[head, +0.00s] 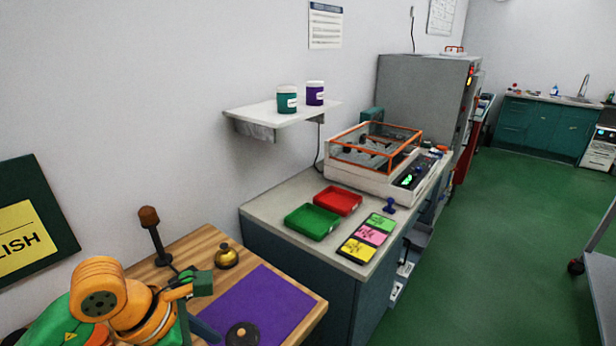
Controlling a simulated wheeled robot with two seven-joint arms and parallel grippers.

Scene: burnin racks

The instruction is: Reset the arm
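My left arm comes in at the lower left, with orange rounded joints and green parts. My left gripper (205,308) is over the wooden table (190,243), beside the left edge of a purple mat (262,306). Its fingers look spread, with a gap between them and nothing seen held. My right arm and gripper are out of view.
A brass bell (226,256), a brown-topped post (150,222) and a dark round disc (242,334) are near the gripper. A cabinet (295,262) beyond holds a green tray (312,222), a red tray (338,201), coloured cards (367,237) and an orange-framed machine (350,185).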

